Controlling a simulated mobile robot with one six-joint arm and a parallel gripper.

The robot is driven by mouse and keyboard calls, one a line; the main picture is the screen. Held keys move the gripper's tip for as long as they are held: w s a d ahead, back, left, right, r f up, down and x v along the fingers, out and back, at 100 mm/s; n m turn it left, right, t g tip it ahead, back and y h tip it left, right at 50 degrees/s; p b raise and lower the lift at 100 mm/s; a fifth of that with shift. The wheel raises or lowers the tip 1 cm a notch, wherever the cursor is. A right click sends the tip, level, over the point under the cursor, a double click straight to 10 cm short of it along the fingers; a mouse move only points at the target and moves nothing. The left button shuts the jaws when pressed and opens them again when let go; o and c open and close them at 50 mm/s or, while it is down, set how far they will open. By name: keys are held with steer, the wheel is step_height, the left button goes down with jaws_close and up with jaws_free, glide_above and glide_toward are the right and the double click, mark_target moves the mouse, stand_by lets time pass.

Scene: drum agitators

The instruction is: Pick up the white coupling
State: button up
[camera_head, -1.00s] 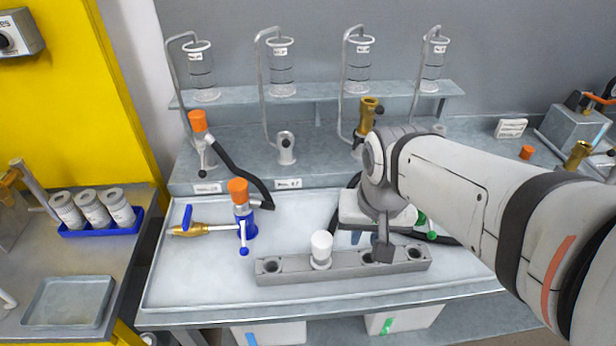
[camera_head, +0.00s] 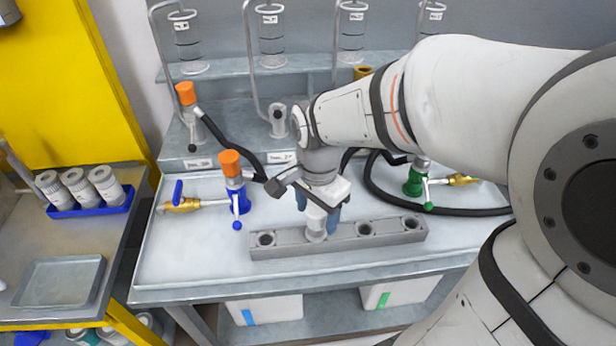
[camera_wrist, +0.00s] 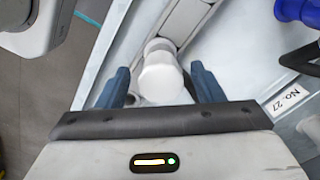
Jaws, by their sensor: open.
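The white coupling (camera_head: 316,221) stands upright in a hole of the grey block (camera_head: 283,248) on the tray. My gripper (camera_head: 320,212) is above and around it, with its blue fingers pointing down. In the wrist view the white coupling (camera_wrist: 160,74) shows between the two blue fingers of my gripper (camera_wrist: 158,88). The fingers are open, with a gap on each side of the coupling. In the head view my gripper hides the coupling's upper part.
A blue valve (camera_head: 238,198) with an orange cap stands on the tray to the left. A green valve (camera_head: 414,184) with a black hose stands to the right. Glass cylinders (camera_head: 188,45) stand on the back shelf. The tray's left front (camera_head: 190,255) is clear.

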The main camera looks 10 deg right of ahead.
step_height(320, 180, down, 3)
steer(key=shift+f, duration=0.2)
steer(key=shift+w, duration=0.1)
steer(key=shift+r, duration=0.1)
steer(key=c, duration=1.2)
